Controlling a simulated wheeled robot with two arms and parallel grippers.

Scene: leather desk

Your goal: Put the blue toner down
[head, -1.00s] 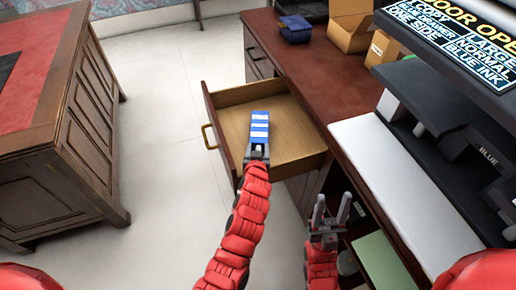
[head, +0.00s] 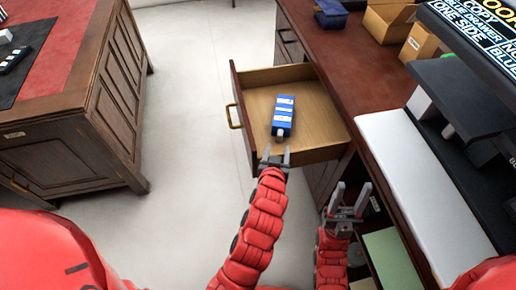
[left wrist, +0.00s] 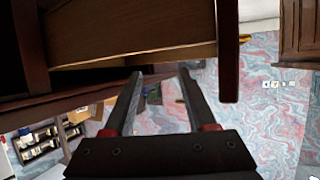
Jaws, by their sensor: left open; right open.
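The blue toner (head: 283,115), a blue block with white labels, lies inside the open wooden drawer (head: 310,77), near the middle of its floor. My left gripper (head: 274,154) is open and empty at the drawer's near edge, apart from the toner. In the left wrist view its two fingers (left wrist: 160,78) are spread with nothing between them, close to the drawer's wooden underside or edge (left wrist: 130,42). The toner does not show in the left wrist view. My right gripper (head: 348,197) is open and empty, to the right of the drawer beside the desk.
The brown desk top (head: 352,65) runs along the drawer's right, with a blue box (head: 330,13) and cardboard boxes (head: 388,20). A printer (head: 462,95) stands at the right. Another wooden desk (head: 85,110) is at the left, with open floor between.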

